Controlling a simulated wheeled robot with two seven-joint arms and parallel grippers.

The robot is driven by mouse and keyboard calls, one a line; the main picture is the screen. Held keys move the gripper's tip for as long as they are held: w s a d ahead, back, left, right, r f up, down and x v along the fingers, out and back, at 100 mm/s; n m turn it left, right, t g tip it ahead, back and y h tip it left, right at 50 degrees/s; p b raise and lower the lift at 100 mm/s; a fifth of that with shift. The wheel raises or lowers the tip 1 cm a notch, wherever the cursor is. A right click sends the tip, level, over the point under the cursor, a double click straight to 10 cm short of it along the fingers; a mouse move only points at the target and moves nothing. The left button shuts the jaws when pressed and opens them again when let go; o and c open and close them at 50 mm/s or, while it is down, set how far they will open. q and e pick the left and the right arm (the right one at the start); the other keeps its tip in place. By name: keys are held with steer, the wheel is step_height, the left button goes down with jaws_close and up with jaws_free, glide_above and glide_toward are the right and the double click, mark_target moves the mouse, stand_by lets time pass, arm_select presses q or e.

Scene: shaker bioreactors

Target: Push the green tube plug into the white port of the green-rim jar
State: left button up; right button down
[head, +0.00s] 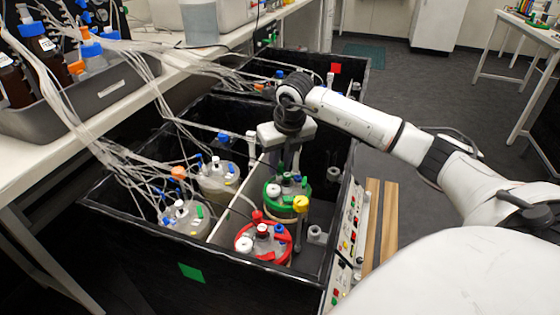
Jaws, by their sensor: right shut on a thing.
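The green-rim jar (286,207) stands in the front black box, in its right half, behind a red-rim jar (264,243). Its lid carries several caps and ports; a white port (273,190) shows at the left of the lid. My right gripper (281,152) points down just above and behind this lid. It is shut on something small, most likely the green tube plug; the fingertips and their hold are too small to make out. I cannot tell whether the plug touches the port. My left gripper is not in view.
Two more jars (217,183) with blue caps stand in the left half of the box. Many clear tubes (140,130) run across from the bench at left. The box walls (190,240) rise around the jars.

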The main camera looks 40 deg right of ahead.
steer(key=shift+f+b, duration=0.3)
steer(key=shift+f, duration=0.15)
steer(key=c, duration=1.5)
jaws_free()
steer(key=p+v, duration=0.1)
steer(key=v, duration=0.9)
steer(key=shift+r, duration=0.15)
